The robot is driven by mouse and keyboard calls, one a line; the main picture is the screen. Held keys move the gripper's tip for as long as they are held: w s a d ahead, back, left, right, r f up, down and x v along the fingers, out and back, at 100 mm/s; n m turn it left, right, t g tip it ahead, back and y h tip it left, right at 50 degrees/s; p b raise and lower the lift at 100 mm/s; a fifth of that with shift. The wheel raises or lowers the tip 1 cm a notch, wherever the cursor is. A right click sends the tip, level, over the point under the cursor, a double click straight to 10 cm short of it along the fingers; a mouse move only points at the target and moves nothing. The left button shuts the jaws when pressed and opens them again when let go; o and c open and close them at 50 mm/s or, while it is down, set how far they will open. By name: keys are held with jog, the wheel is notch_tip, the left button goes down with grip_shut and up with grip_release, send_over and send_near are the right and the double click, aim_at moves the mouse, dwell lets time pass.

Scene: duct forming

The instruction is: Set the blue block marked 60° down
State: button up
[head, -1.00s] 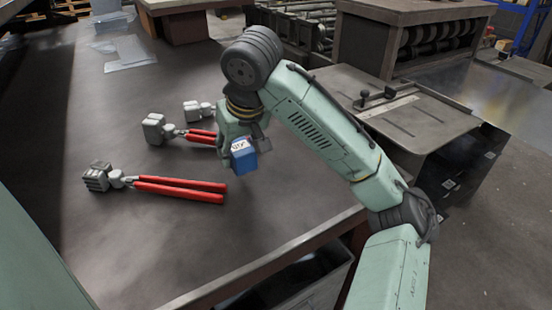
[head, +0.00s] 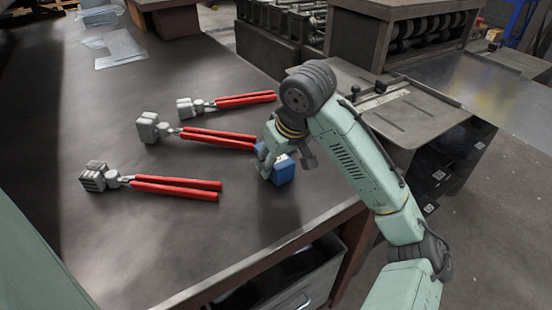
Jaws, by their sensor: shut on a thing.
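The blue block (head: 284,173) is between the fingers of my gripper (head: 282,165), near the right front edge of the dark table (head: 240,232). My gripper points down and is shut on it. A white patch shows at the top of the block, but the 60° marking cannot be read from here. The block is low over the table; whether its underside touches the surface I cannot tell. Part of the block is hidden by the fingers.
Three red-handled tools lie to the left: a near one (head: 150,184), a middle one (head: 195,135) whose handles end close to the block, and a far one (head: 228,102). Clear tabletop lies in front. A machine with a flat plate (head: 420,115) stands at right.

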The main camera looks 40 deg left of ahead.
jog(key=shift+f, duration=0.1)
jog(key=o, duration=1)
jog(key=shift+f, duration=0.1)
jog(key=o, duration=0.4)
jog(key=shift+o, duration=0.2)
